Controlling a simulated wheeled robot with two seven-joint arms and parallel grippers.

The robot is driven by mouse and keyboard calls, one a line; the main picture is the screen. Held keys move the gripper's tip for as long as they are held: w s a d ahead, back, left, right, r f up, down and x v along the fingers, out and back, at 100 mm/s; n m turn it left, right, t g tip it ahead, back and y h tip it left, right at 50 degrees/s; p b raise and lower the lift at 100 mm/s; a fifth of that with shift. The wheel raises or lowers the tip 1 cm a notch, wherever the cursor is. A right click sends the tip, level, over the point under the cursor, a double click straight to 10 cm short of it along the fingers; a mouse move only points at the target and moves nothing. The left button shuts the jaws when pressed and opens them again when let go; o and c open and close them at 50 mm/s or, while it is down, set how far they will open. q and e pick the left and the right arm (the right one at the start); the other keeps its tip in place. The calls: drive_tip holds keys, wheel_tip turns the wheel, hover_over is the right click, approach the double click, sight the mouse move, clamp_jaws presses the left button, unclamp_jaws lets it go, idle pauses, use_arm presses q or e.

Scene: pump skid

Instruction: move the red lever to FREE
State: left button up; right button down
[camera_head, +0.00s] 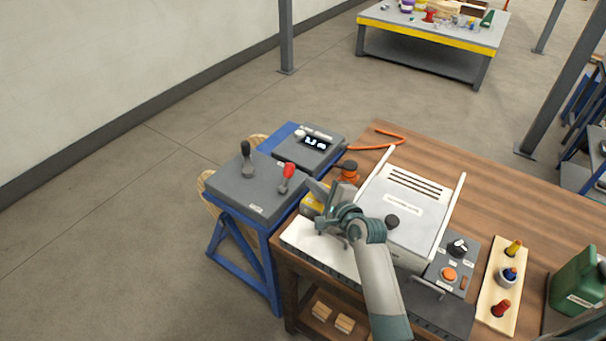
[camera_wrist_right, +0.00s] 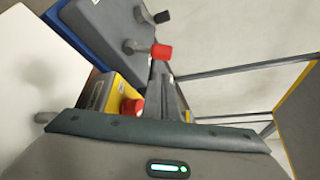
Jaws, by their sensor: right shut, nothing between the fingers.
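The red lever (camera_head: 288,171) stands on a grey box on a blue stand, left of the wooden bench. Its red knob (camera_wrist_right: 161,52) also shows in the right wrist view, just beyond my fingertips. My right gripper (camera_head: 313,186) is shut and empty, a little to the right of the red lever in the head view. In the right wrist view its fingers (camera_wrist_right: 159,72) lie together, pointing toward the red knob. I cannot tell whether they touch it. The FREE marking is too small to read. My left gripper is not in view.
A black-knobbed lever (camera_head: 246,152) stands left of the red one. A grey display box (camera_head: 308,145) is behind. A yellow box (camera_wrist_right: 104,93) with a red button (camera_wrist_right: 131,107) sits close to my fingers.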

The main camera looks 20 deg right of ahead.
sight(293, 169)
drive_tip(key=p+x, duration=0.1)
drive_tip(key=x, duration=0.5)
drive_tip(key=shift+w, duration=0.35)
drive_tip(key=shift+a+f, duration=0.1)
drive_tip(key=n+t+b, duration=0.1)
drive_tip(key=b, duration=0.1)
drive_tip(key=s+a+n+t+b, duration=0.1)
drive_tip(key=n, duration=0.1)
drive_tip(key=r+n+t+b, duration=0.1)
drive_tip(key=b, duration=0.1)
drive_tip(key=shift+s+a+n+b, duration=0.25)
drive_tip(key=shift+a+n+b, duration=0.05)
drive_tip(key=shift+a+b, duration=0.1)
drive_tip(key=shift+r, duration=0.1)
